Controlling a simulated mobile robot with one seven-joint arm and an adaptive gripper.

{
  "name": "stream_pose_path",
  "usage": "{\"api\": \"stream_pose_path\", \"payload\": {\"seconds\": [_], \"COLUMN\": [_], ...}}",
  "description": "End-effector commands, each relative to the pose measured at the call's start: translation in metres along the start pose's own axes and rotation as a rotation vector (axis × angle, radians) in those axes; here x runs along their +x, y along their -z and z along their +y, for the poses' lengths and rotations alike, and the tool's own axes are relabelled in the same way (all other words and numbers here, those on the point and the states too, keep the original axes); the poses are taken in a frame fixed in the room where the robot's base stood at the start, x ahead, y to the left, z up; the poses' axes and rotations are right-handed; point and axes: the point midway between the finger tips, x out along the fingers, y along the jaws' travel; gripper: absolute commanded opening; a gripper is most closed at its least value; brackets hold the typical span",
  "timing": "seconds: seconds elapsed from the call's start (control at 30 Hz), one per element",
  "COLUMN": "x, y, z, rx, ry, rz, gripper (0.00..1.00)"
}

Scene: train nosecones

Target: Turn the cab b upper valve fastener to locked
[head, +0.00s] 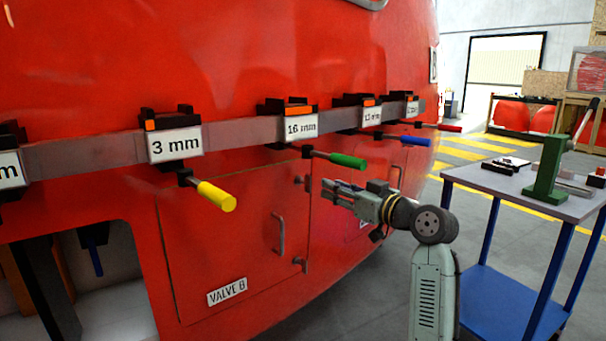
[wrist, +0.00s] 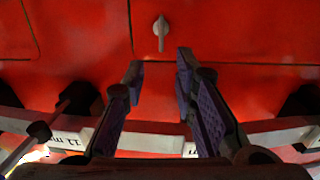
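The valve B hatch (head: 235,240) is a red panel with a grey handle, on the red nosecone. Its small upper fastener (head: 298,180) is near the hatch's upper right corner. In the wrist view a grey fastener (wrist: 161,33) with a narrow tab stands upright in the picture, just beyond my fingertips. My gripper (head: 326,191) is right of the upper fastener in the head view, pointing at the nosecone. The wrist view shows its two fingers (wrist: 160,64) apart, with nothing between them. The fastener is apart from both fingers.
A grey rail (head: 245,134) crosses the nosecone above the hatch, carrying labelled clamps with a yellow (head: 216,196), a green (head: 348,160) and other handles. The green handle is close above my gripper. A workbench (head: 530,190) stands at right.

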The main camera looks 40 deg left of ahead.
Motion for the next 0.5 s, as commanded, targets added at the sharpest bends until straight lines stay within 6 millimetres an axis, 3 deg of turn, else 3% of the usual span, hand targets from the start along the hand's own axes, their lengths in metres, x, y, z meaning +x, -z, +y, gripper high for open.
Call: {"api": "stream_pose_path", "payload": {"seconds": [0.5], "x": [0.089], "y": [0.002], "z": [-0.002], "rx": [0.0], "ry": [0.003], "rz": [0.0], "gripper": [0.26]}}
